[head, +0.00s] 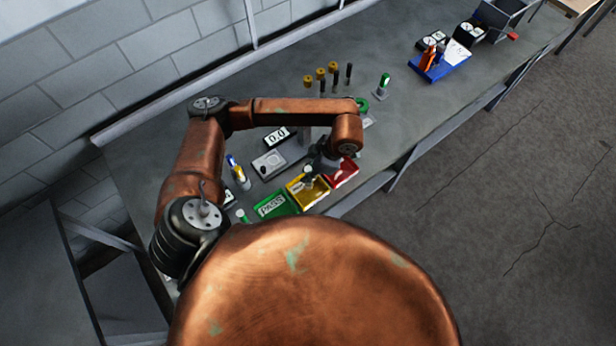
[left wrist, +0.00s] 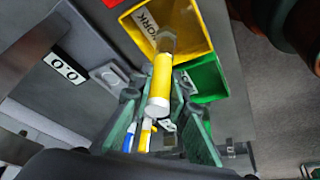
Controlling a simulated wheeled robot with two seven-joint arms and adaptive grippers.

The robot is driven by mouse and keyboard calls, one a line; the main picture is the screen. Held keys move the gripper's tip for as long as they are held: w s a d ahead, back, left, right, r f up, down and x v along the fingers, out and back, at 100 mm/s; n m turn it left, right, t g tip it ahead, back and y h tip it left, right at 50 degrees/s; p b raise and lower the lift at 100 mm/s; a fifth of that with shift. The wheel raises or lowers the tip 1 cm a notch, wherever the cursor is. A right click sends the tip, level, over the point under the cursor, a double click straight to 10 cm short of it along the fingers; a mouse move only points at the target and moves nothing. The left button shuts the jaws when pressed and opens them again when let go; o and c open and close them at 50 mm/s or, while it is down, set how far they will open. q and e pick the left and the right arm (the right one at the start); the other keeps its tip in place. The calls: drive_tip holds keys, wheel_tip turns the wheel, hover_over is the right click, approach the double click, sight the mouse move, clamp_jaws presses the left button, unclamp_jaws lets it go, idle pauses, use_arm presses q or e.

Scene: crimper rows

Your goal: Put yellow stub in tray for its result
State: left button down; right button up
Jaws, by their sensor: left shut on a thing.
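My left gripper (head: 312,176) is over the yellow tray (head: 305,196) in the head view. In the left wrist view its green-padded fingers (left wrist: 165,125) are shut on the yellow stub (left wrist: 161,78), which has a white end. The stub's far end points into the yellow tray (left wrist: 205,22), whose label reads "WORK" as far as it shows. The green tray (head: 275,205) reads "PASS" and stands beside the yellow one. The red tray (head: 343,173) is on the other side, partly behind the gripper. My right gripper is not in view.
A display (head: 277,136) reads "0.0" beside a grey device (head: 270,164). Blue-and-yellow (head: 237,172) and green (head: 242,216) items stand left of the trays. Dark posts with some gold tops (head: 321,76) and a blue bin (head: 440,66) are farther along the bench.

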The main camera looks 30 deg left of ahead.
use_arm(q)
wheel_tip(320, 180, down, 2)
drive_tip(key=shift+f+p, duration=0.15)
drive_tip(key=shift+p, duration=0.4)
drive_tip(key=shift+f, duration=0.25)
drive_tip(key=shift+s, duration=0.1)
drive_tip(key=shift+f, duration=0.1)
drive_tip(key=shift+f, duration=0.15)
drive_tip(key=c, duration=1.8)
unclamp_jaws()
drive_tip(key=shift+c, duration=0.2)
